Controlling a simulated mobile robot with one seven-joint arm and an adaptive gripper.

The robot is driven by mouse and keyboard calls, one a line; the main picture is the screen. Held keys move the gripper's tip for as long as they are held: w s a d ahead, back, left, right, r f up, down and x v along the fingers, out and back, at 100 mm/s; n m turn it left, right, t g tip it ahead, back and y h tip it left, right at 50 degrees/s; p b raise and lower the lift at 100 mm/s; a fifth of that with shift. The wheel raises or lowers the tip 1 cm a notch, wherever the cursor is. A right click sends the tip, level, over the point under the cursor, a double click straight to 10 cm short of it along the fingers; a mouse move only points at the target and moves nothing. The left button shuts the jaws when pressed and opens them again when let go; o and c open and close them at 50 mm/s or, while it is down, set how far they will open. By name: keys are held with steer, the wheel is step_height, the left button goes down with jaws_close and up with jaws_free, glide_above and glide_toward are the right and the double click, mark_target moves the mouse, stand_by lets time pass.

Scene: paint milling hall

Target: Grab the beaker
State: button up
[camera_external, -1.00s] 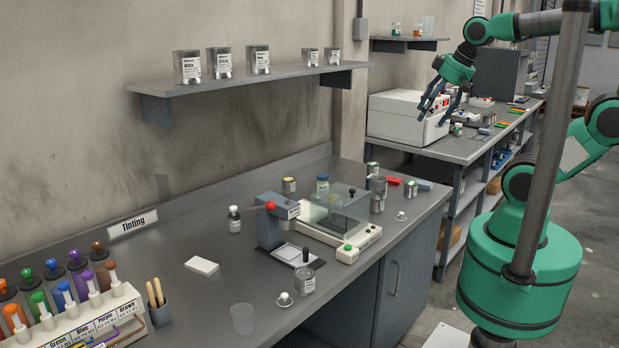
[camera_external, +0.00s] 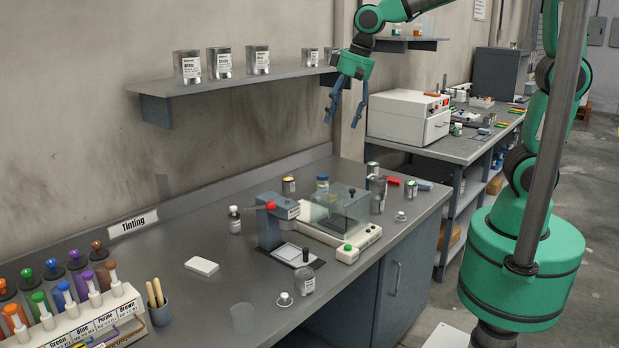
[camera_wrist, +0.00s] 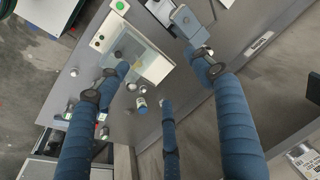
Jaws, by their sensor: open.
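A clear, frosted beaker (camera_external: 243,317) stands upright near the front edge of the tinting bench, right of the cup with wooden sticks. A second pale clear vessel (camera_external: 428,28) stands on the far wall shelf, partly hidden by my arm. My gripper (camera_external: 342,124) is open and empty, high above the back of the bench, in front of the wall shelf's right end and far from the front beaker. In the wrist view my spread blue fingers (camera_wrist: 160,75) point down at the bench, with nothing between them that they touch. I cannot make out the beaker in the wrist view.
A balance with a clear draft shield (camera_external: 337,222) and a grey device with a red knob (camera_external: 277,220) stand mid-bench. A rack of coloured syringes (camera_external: 75,320) fills the left.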

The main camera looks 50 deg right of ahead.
steer(key=w+a+f, duration=0.2)
steer(key=a, duration=0.4)
steer(key=w+a+f, duration=0.1)
steer(key=a+f, duration=0.2)
steer(key=a, duration=0.3)
steer(key=m+g+h+p, duration=0.1)
steer(key=g+p, duration=0.2)
steer(key=p, duration=0.1)
glide_above(243, 320)
steer(key=w+d, duration=0.2)
steer(key=w, duration=0.1)
step_height(243, 320, down, 23)
steer(key=shift+d+f, duration=0.15)
steer(key=shift+d, duration=0.05)
steer(key=shift+s, duration=0.1)
steer(key=shift+a+f+b, duration=0.15)
steer(key=shift+f+b, duration=0.15)
steer(key=shift+f, duration=4)
